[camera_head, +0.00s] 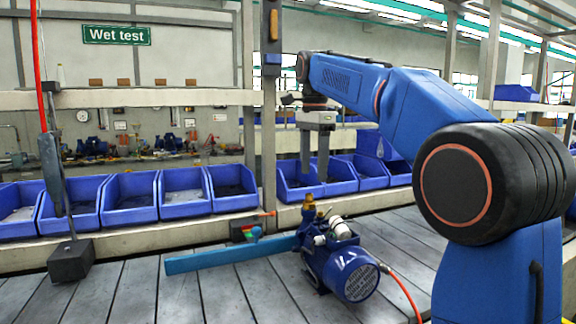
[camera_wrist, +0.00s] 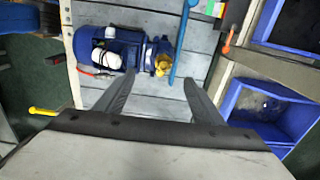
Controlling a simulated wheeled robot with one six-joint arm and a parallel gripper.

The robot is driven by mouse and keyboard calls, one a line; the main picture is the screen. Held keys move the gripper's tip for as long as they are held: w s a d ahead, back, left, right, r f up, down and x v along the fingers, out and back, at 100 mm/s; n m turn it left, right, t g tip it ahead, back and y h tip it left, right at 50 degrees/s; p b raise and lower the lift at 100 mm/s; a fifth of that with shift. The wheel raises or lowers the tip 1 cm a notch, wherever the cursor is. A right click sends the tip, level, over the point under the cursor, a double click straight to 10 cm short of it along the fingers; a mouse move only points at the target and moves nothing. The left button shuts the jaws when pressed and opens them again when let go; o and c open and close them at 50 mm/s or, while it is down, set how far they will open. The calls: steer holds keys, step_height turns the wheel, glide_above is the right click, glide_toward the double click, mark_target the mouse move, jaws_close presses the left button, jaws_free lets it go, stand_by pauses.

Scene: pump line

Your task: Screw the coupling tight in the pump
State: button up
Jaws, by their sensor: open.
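The blue pump (camera_head: 345,268) lies on the slatted grey bench, and also shows in the wrist view (camera_wrist: 108,48). The brass coupling (camera_head: 309,204) stands upright on the pump's left end; it appears as a yellow brass piece in the wrist view (camera_wrist: 162,66). How deep it sits in the pump cannot be told. My gripper (camera_head: 314,174) is open and empty, its fingers pointing down above the coupling in the head view. In the wrist view the coupling shows between and beyond the open fingertips (camera_wrist: 160,84), apart from them.
A long blue bar (camera_head: 225,257) extends left from the pump. A red hose (camera_head: 401,290) runs from its right end. Several blue bins (camera_head: 130,197) line the bench's back, and a post (camera_head: 268,120) rises behind. A dark block (camera_head: 71,261) stands at left. The front bench slats are clear.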

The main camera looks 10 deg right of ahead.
mark_target(309, 194)
steer(key=shift+w+a, duration=0.35)
steer(key=shift+a, duration=0.05)
steer(key=shift+f, duration=2.45)
steer(key=shift+f, duration=0.95)
jaws_close()
steer(key=c, duration=0.7)
jaws_free()
steer(key=shift+o, duration=0.2)
steer(key=n, duration=0.3)
